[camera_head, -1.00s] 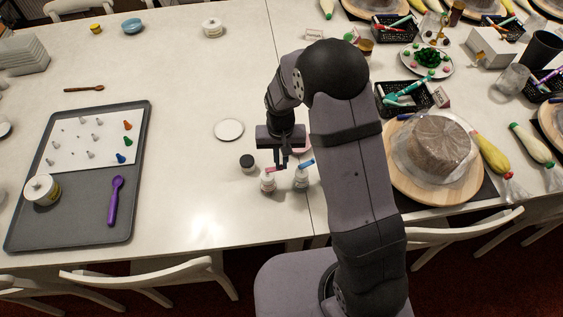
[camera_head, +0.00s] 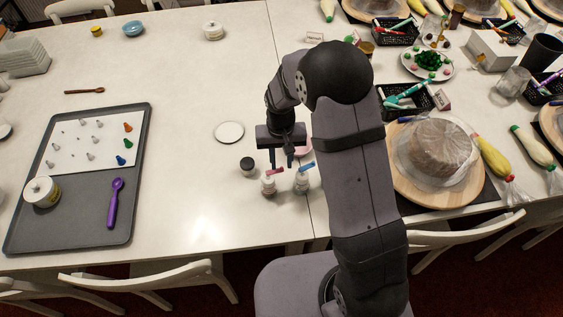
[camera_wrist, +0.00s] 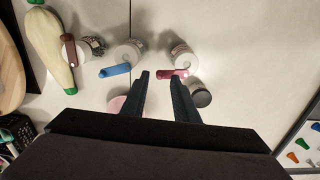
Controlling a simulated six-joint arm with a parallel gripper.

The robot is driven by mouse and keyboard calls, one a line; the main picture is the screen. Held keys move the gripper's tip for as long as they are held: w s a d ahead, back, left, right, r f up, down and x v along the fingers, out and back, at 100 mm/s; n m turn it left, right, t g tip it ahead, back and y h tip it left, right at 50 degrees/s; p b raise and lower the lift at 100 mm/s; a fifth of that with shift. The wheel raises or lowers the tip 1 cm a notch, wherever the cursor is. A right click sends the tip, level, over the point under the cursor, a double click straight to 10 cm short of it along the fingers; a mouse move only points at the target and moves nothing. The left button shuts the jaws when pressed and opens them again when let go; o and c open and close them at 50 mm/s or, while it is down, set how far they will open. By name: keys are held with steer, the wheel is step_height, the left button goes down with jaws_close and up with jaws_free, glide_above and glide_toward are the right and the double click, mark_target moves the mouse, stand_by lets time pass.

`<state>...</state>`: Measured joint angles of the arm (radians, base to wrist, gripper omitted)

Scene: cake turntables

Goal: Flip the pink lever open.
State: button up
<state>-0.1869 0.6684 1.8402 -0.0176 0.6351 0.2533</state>
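The pink lever (camera_head: 273,171) sits on top of a small white bottle (camera_head: 268,187); in the wrist view the lever (camera_wrist: 170,73) points left from the bottle (camera_wrist: 182,54). A second white bottle (camera_head: 302,184) beside it carries a blue lever (camera_head: 306,166). My gripper (camera_head: 281,163) is open and empty above the bottles, fingers apart. In the wrist view its fingertips (camera_wrist: 159,76) straddle the space between the two levers, and the right fingertip is close to the pink lever. I cannot tell whether they touch.
A small dark-lidded jar (camera_head: 247,164) stands left of the pink-lever bottle. A white disc (camera_head: 229,132) lies behind it, and a pink round item (camera_wrist: 118,104) is partly hidden by my gripper. A grey tray (camera_head: 70,222) lies left. A covered cake (camera_head: 437,150) stands right.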

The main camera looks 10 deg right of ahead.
steer(key=shift+r+b, duration=0.75)
steer(key=shift+r, duration=2.4)
